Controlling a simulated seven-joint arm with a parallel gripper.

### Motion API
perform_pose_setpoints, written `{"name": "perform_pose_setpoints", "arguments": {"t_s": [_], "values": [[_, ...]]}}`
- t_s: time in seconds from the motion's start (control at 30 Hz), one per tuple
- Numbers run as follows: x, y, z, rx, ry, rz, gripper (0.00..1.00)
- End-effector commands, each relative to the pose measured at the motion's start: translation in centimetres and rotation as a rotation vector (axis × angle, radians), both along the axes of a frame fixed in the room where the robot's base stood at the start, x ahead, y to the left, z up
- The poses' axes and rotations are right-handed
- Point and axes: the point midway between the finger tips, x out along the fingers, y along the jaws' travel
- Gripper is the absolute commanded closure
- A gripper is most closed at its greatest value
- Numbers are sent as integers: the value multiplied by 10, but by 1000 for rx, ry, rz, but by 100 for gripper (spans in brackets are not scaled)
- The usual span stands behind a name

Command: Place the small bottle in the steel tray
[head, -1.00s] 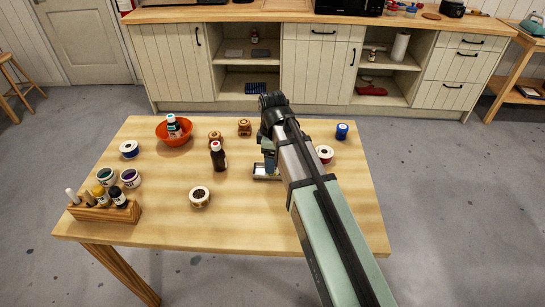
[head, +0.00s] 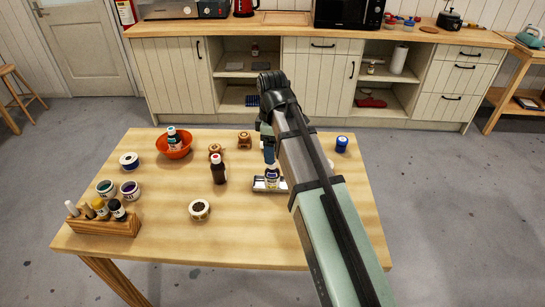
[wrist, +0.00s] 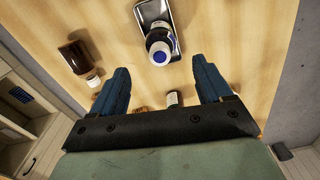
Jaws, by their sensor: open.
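A small dark bottle (head: 272,176) with a white label and a blue-and-white cap stands upright in the steel tray (head: 258,185). In the wrist view the bottle (wrist: 161,46) is at the near end of the tray (wrist: 172,7). My gripper (wrist: 168,72) is open, its blue fingers apart and clear of the bottle. In the head view my gripper (head: 268,158) is just above and behind the tray, partly hidden by my arm. A small white-and-dark item (wrist: 173,98) shows between the fingers, apart from them; I cannot tell what it is.
An orange bowl (head: 174,150) holds another bottle. Jars, spools and a wooden rack (head: 105,225) are at the left. The table's front middle (head: 240,235) is clear.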

Motion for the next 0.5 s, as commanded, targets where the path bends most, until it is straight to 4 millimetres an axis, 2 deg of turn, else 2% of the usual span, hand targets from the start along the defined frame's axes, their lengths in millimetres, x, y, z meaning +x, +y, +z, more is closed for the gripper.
{"name": "perform_pose_setpoints", "arguments": {"t_s": [0.2,0.5], "values": [[1,0,21,0,0,0,22],[0,0,27,0,0,0,22]]}}
